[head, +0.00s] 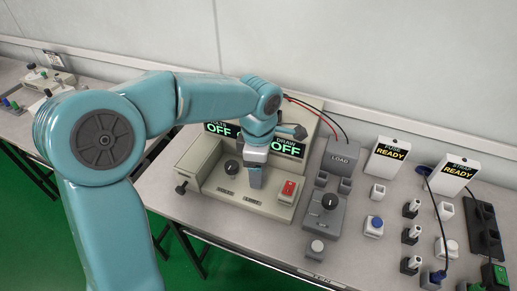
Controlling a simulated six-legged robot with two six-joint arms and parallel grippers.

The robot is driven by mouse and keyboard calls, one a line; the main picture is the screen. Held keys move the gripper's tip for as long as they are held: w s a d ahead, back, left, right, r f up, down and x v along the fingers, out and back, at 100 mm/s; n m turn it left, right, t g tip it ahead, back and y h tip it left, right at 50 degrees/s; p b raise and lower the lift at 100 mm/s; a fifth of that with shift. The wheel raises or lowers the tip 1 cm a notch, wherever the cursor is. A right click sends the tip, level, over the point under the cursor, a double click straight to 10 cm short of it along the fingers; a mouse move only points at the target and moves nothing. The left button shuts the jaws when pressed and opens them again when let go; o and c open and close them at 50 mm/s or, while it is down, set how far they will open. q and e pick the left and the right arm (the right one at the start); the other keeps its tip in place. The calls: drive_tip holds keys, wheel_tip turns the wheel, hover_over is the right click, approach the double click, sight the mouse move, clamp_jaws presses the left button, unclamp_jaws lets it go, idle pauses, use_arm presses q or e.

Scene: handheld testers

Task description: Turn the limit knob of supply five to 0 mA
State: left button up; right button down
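A beige bench unit (203,190) sits at the middle of the table, with two green displays, both reading OFF; the right one (287,148) is labelled DRAIN. A black knob (231,167) shows on its panel, left of my gripper, and a red switch (288,190) is at the right. My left gripper (255,182) points down at the panel between knob and switch. Its fingertips hide what is under them, so I cannot tell whether it holds a knob. My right gripper is not in view.
A grey LOAD unit (341,158) and a grey box with a black knob (330,202) stand close to the right. Farther right are two READY signs (388,158), several small plugs and a black strip (485,228). Another bench (20,125) is at far left.

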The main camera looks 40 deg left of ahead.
use_arm(q)
wheel_tip(320, 180, up, 16)
drive_tip(key=p, duration=0.3)
drive_tip(key=shift+s+f, duration=0.1)
drive_tip(key=shift+f, duration=0.05)
idle(0.4)
